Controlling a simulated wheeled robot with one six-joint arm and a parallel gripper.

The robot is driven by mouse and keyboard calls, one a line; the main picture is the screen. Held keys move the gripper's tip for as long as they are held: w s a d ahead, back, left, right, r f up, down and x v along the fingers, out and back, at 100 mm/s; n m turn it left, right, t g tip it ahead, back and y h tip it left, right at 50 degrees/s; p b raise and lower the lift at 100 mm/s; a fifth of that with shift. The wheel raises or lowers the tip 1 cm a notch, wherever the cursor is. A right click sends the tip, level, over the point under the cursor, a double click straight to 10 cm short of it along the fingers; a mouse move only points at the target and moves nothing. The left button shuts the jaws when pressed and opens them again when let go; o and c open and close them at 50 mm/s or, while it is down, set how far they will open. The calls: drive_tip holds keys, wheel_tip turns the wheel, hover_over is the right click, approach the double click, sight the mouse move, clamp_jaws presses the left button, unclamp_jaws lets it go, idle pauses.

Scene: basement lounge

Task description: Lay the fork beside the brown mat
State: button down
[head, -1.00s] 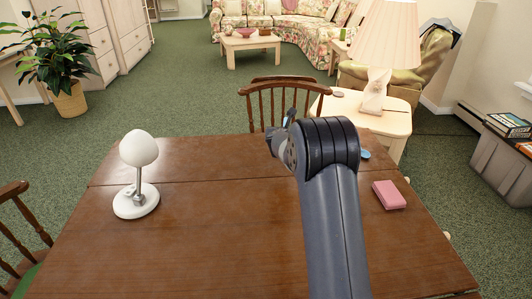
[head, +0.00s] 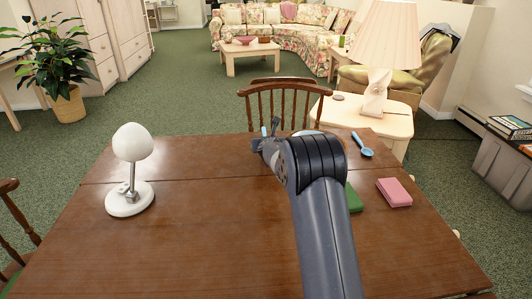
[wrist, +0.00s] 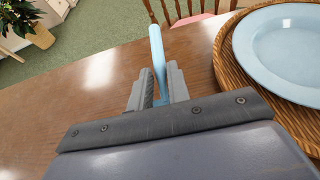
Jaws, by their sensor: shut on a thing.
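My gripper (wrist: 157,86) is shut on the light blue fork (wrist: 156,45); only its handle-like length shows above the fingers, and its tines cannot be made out. The brown woven mat (wrist: 226,75) lies on the table to the right of my gripper in the wrist view, with a light blue plate (wrist: 288,45) on it. The fork is to the left of the mat, apart from it in the picture; its height above the table is hard to tell. In the head view my gripper (head: 266,142) is near the table's far edge, and my arm hides most of the mat.
A blue spoon (head: 363,147), a green object (head: 353,198) and a pink block (head: 394,192) are on the right of the table (head: 200,230). A white lamp-like object (head: 131,170) stands at left. A wooden chair (head: 285,100) is at the far edge.

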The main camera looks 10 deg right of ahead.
drive_tip(key=shift+f+b, duration=1.25)
drive_tip(key=shift+f, duration=0.5)
drive_tip(key=shift+f, duration=0.1)
drive_tip(key=c, duration=1.3)
unclamp_jaws()
drive_tip(key=shift+c, duration=0.2)
drive_tip(key=shift+s+r+b, duration=0.2)
drive_tip(key=shift+s+b, duration=0.15)
drive_tip(key=b+v, duration=0.3)
drive_tip(key=v, duration=0.8)
drive_tip(key=shift+s+a+r, duration=0.1)
drive_tip(key=shift+r, duration=0.05)
drive_tip(key=shift+o, duration=0.3)
